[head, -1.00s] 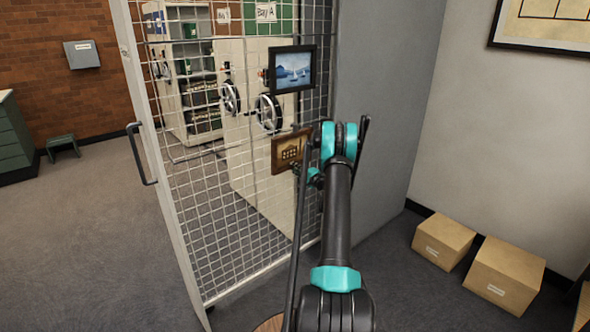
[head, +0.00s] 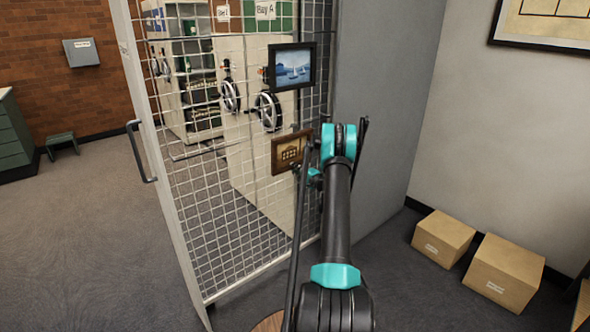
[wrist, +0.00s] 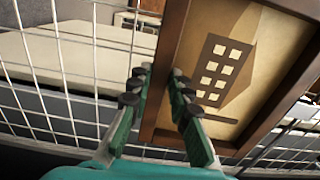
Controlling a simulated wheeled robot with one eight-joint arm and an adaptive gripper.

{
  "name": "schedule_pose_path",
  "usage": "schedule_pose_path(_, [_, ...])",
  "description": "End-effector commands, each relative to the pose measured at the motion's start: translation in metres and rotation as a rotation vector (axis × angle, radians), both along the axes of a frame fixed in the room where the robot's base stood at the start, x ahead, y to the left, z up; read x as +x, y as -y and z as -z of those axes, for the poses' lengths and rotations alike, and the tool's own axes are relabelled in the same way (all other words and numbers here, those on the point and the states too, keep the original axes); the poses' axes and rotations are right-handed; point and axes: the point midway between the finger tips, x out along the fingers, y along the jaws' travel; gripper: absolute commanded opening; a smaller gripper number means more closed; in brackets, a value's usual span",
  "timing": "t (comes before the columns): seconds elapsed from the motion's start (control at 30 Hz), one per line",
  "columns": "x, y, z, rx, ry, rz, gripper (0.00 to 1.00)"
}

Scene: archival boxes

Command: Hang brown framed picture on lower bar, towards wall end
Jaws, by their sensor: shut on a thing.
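The brown framed picture (head: 290,152) shows a tan building and is upright in front of the wire mesh panel (head: 222,205), below a black-framed sailboat picture (head: 292,67). In the wrist view the brown framed picture (wrist: 215,75) looks large and tilted. My gripper (wrist: 160,88) is shut on its frame edge, one finger on either side. In the head view my arm hides most of the gripper. The lower bar (head: 198,153) runs across the mesh left of the brown picture. I cannot tell whether the picture touches the bar.
The mesh panel has a dark handle (head: 140,152) on its left post. A grey wall (head: 375,110) stands right of the panel. Two cardboard boxes (head: 443,238) (head: 504,273) lie on the floor at right. The floor at left is mostly clear.

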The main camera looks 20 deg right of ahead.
Motion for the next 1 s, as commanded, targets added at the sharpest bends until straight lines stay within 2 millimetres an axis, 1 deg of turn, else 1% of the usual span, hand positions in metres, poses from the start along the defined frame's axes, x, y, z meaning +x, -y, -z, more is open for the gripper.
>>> schedule_pose_path(0.33, [0.0001, -0.0001, 0.0015, 0.000, 0.000, 0.000, 0.00])
schedule_pose_path(0.37, [0.0001, -0.0001, 0.0015, 0.000, 0.000, 0.000, 0.22])
schedule_pose_path(0.53, [0.0001, -0.0001, 0.0016, 0.000, 0.000, 0.000, 0.43])
schedule_pose_path(1.0, [-0.0001, -0.0001, 0.0020, 0.000, 0.000, 0.000, 0.41])
